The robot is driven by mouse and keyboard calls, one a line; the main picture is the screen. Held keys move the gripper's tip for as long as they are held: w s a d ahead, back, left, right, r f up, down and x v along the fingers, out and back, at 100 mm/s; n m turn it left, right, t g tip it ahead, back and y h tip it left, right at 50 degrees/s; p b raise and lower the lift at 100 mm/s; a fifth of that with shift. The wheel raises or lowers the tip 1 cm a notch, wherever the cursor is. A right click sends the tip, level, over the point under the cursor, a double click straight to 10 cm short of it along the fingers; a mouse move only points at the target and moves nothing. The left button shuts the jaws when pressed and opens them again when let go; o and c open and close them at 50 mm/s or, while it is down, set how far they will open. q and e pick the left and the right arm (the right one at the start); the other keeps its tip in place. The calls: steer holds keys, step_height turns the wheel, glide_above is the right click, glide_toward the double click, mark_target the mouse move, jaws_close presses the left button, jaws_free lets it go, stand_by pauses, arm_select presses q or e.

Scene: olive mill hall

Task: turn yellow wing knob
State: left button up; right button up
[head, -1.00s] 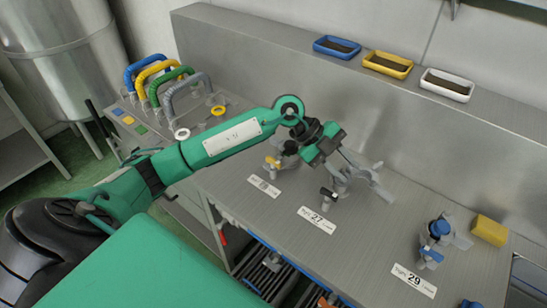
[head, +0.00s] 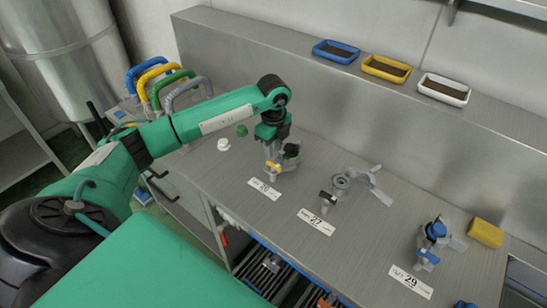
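The yellow wing knob (head: 273,167) is on the front of a grey fitting above the left label on the steel bench. A black cap (head: 292,150) tops the fitting's right side. My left gripper (head: 270,155) points down from above, with its grey fingers right at the fitting, just above or around the yellow knob. The fingers blend with the grey metal, so I cannot tell their opening or whether they touch the knob. My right gripper is not in view.
A second fitting with a black knob (head: 327,197) and a third with blue knobs (head: 436,229) stand to the right. A yellow block (head: 486,233) lies by the third. White (head: 223,144) and green (head: 241,130) round pieces lie left of my gripper. Coloured hoses (head: 160,90) stand behind.

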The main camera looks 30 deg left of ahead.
mark_target(273, 162)
arm_select(q)
step_height(273, 162, down, 6)
steer(key=shift+f+p, duration=0.1)
steer(key=shift+p, duration=0.55)
steer(key=shift+c, duration=0.4)
jaws_close()
